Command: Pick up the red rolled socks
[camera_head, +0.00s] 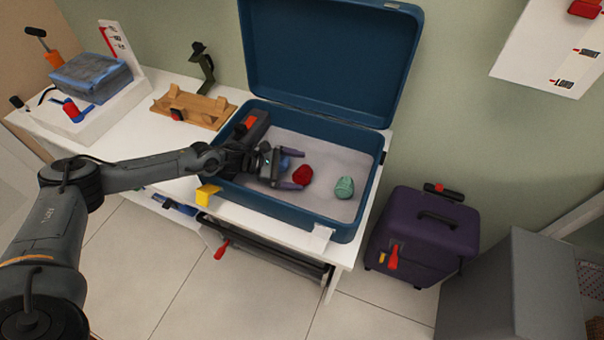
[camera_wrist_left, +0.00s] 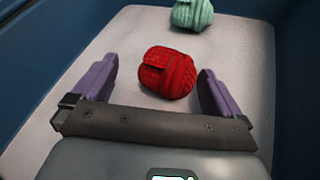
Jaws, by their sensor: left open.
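The red rolled socks (camera_head: 303,175) lie on the pale floor of the open blue suitcase (camera_head: 290,212). In the left wrist view the red socks (camera_wrist_left: 169,72) sit just ahead of and between my gripper's two purple fingers. My left gripper (camera_head: 291,169) is open and low inside the suitcase, to the left of the red socks. It also shows in the left wrist view (camera_wrist_left: 157,85), with nothing held between the fingers. Whether the fingers touch the socks cannot be told. My right gripper is not in view.
Mint-green rolled socks (camera_head: 344,188) lie right of the red ones, and also show in the left wrist view (camera_wrist_left: 192,14). The suitcase's walls and raised lid (camera_head: 330,60) surround the space. A purple case (camera_head: 422,236) stands on the floor.

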